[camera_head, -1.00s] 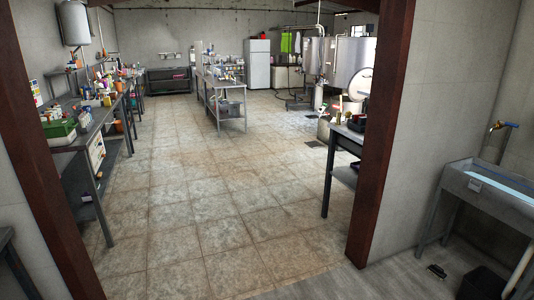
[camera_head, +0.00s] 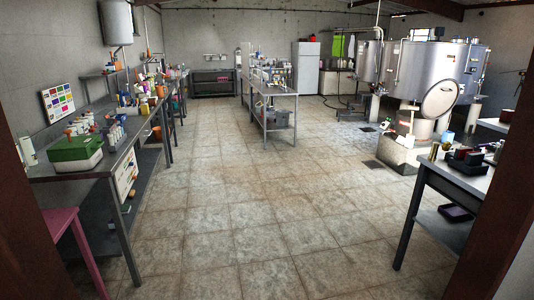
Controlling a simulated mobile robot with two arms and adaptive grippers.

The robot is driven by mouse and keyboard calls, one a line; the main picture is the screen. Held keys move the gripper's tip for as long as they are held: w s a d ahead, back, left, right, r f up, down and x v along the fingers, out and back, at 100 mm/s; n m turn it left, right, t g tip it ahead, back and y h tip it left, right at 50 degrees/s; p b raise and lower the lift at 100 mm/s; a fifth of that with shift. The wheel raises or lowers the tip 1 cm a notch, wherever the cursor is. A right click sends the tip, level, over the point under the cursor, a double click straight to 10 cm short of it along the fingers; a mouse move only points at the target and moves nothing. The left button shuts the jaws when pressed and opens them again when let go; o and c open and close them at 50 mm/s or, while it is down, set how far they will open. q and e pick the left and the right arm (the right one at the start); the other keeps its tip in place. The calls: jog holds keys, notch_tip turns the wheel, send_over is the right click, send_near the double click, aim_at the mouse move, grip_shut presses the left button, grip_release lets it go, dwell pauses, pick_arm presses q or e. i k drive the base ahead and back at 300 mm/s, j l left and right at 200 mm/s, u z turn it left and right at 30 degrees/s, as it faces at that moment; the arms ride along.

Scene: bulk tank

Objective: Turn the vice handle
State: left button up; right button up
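I cannot make out a vice or its handle in the head view. Benches that carry many small items stand on both sides, and the items are too small to tell apart. Neither of my grippers shows in the view.
A long bench (camera_head: 60,172) with a green box (camera_head: 76,149) runs along the left. A pink table (camera_head: 62,222) stands at the near left. A central table (camera_head: 282,92), a fridge (camera_head: 305,67), steel tanks (camera_head: 425,72) and a right bench (camera_head: 455,182) stand around open tiled floor (camera_head: 245,215).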

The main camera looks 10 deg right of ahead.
aim_at(446, 146)
jog(key=i+z, duration=0.1)
jog(key=i, duration=0.6)
jog(key=i+j+z, duration=0.1)
jog(key=i, duration=0.6)
jog(key=i+j+z, duration=0.15)
jog(key=i, duration=0.5)
jog(key=i+j+z, duration=0.2)
jog(key=i+z, duration=0.25)
jog(key=i+j+z, duration=0.3)
jog(key=z, duration=0.15)
jog(key=i+j+z, duration=0.3)
jog(key=z, duration=0.2)
jog(key=i+j+z, duration=0.15)
jog(key=j+z, duration=0.3)
jog(key=j, duration=0.15)
jog(key=i+j+z, duration=0.1)
jog(key=j+z, duration=0.35)
jog(key=j, duration=0.15)
jog(key=j+z, duration=0.4)
jog(key=j, duration=0.45)
jog(key=j+z, duration=0.4)
jog(key=j, duration=0.4)
jog(key=k, duration=0.05)
